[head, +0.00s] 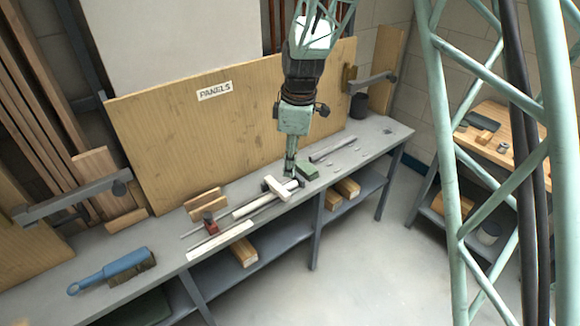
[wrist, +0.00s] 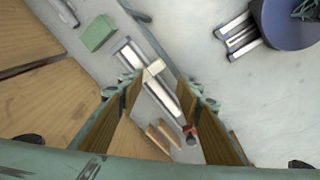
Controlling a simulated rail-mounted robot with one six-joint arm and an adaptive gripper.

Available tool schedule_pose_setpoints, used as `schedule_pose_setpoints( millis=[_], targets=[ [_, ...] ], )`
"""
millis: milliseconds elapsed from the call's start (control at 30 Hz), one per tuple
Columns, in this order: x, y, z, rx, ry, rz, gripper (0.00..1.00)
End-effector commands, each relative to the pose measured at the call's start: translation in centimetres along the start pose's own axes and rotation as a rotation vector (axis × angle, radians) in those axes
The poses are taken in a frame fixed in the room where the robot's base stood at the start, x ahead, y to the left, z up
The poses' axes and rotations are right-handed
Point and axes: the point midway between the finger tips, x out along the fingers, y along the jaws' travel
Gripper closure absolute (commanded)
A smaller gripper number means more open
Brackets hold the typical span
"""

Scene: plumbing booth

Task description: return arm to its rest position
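My gripper (head: 290,172) points down over the workbench (head: 385,133), above the pipe pieces. In the wrist view its two fingers (wrist: 158,92) stand apart, with nothing held between them. A pale pipe (wrist: 170,97) with a cream block (wrist: 154,68) across it shows beyond the fingers. In the head view the block (head: 276,188) lies just below and left of the gripper tip. The exact height of the fingertips above the bench is hard to tell.
A green block (head: 306,172) and a grey pipe (head: 333,148) lie right of the gripper. A red clamp-like item (head: 210,222), wood blocks (head: 204,200) and a blue brush (head: 112,270) lie to the left. A wooden panel (head: 235,115) stands behind the bench.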

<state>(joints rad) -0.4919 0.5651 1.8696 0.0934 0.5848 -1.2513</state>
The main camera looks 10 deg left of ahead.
Motion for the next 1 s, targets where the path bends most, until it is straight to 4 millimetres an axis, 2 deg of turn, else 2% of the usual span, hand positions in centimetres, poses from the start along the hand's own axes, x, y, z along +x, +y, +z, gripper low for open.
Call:
schedule_pose_setpoints(
  millis=[667,867,1000],
  targets=[
    [-0.5,0.0,0.2,0.005,0.000,0.002,0.67],
    [-2.1,-0.3,1.1,0.042,0.001,0.008,0.67],
    [-4.2,-0.8,2.5,0.093,0.002,0.016,0.67]
  ],
)
